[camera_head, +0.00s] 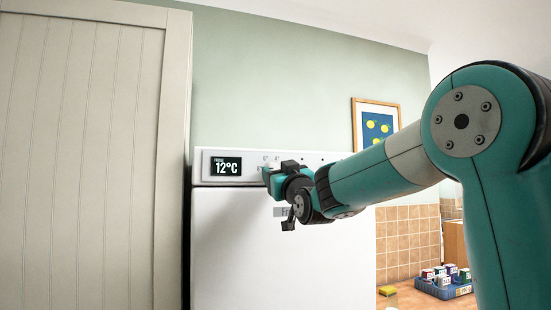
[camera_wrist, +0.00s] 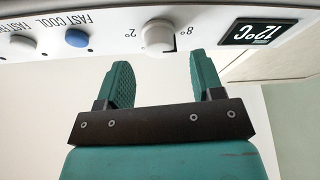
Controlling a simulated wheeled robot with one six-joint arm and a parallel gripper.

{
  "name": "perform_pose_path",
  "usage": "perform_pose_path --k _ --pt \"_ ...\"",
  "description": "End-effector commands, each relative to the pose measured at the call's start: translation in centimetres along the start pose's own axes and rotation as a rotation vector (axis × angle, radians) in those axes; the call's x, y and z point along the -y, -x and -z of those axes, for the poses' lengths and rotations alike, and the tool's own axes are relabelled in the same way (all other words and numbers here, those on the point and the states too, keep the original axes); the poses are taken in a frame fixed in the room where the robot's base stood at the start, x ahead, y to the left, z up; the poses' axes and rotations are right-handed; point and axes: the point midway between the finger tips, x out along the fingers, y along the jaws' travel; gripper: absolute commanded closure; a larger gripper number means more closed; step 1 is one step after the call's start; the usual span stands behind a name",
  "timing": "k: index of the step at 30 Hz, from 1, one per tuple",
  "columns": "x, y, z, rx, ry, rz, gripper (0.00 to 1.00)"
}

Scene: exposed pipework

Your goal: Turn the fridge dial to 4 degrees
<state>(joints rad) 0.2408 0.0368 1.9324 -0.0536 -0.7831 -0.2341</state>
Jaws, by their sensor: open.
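The white fridge dial (camera_wrist: 158,36) shows in the wrist view on the fridge's top panel, with 2° and 8° marks beside it. That view is upside down. The fridge display (camera_head: 226,166) reads 12°C; it also shows in the wrist view (camera_wrist: 257,33). My gripper (camera_wrist: 160,65) is open and empty, with one finger towards each side of the dial. The fingertips appear just short of the dial, and I see no contact. In the head view my gripper (camera_head: 273,180) is at the panel and hides the dial.
A tall pale panelled door (camera_head: 85,160) stands left of the fridge (camera_head: 235,250). A blue crate (camera_head: 444,290) lies at the lower right.

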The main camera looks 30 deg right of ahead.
Motion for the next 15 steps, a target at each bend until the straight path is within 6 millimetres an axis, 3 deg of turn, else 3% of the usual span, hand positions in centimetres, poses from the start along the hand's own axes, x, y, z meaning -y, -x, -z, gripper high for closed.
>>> perform_pose_path --k 1,6,15 --pt "-0.1 -1.1 0.3 0.001 0.000 0.000 0.39" --pt "0.0 -2.8 0.1 0.001 0.000 0.000 0.39" --pt "0.0 -3.2 -0.1 0.000 0.000 0.000 0.39"
